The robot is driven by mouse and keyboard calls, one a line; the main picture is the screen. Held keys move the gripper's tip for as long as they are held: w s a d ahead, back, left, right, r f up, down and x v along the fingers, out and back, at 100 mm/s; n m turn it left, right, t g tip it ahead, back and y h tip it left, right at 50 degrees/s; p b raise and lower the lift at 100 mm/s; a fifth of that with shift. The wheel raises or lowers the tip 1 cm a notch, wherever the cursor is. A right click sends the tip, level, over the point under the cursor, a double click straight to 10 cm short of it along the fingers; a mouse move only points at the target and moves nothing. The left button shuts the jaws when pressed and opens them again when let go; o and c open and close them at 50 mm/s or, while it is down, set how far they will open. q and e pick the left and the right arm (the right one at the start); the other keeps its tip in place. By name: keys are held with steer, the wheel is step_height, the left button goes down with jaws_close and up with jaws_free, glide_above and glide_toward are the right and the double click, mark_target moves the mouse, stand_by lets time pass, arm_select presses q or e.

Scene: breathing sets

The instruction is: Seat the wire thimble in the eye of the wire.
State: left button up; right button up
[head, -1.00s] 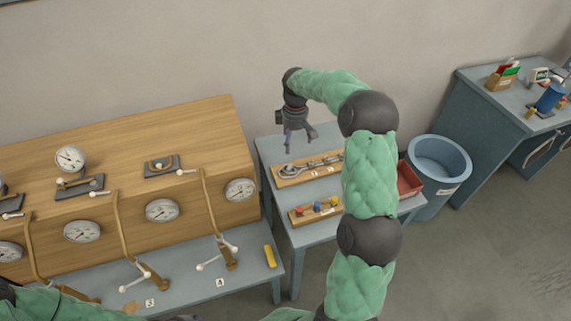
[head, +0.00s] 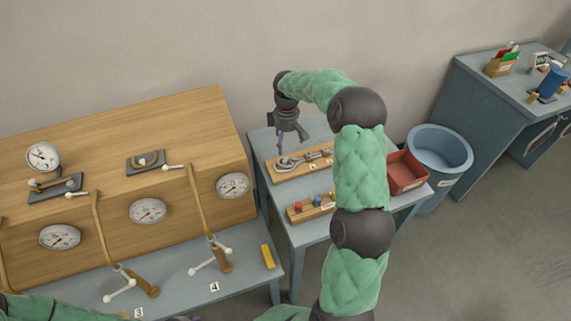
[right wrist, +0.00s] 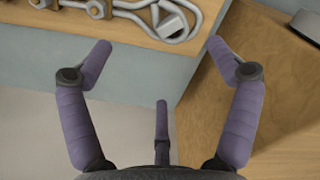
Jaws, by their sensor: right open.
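A grey wire eye (head: 286,163) lies at the left end of a wooden board (head: 277,178) on the small table. In the right wrist view, the wire eye (right wrist: 193,36) shows as a rounded loop near the top edge, with a small grey metal piece (right wrist: 172,27) inside its outline. I cannot tell whether that piece is the thimble or how it sits. My right gripper (head: 290,142) is just above the loop end of the board, open and empty, with its fingers (right wrist: 160,48) spread apart in the wrist view. My left gripper is out of view.
A second board with coloured pieces (head: 317,202) lies in front, and a red bin (head: 405,173) stands right. A wooden gauge console (head: 120,125) borders the table on the left. A blue bucket (head: 440,150) stands beyond it.

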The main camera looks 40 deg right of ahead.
mark_target(287, 158)
step_height(287, 158, down, 2)
steer(key=shift+f, duration=0.25)
steer(key=f, duration=0.1)
steer(key=f+b, duration=0.1)
steer(key=f, duration=0.2)
steer(key=shift+s+a+f+b, duration=0.15)
steer(key=shift+s+a+b, duration=0.05)
steer(key=shift+s+b, duration=0.2)
steer(key=shift+w+f, duration=0.1)
steer(key=shift+f, duration=0.4)
steer(key=c, duration=1.4)
steer(key=shift+r, duration=0.1)
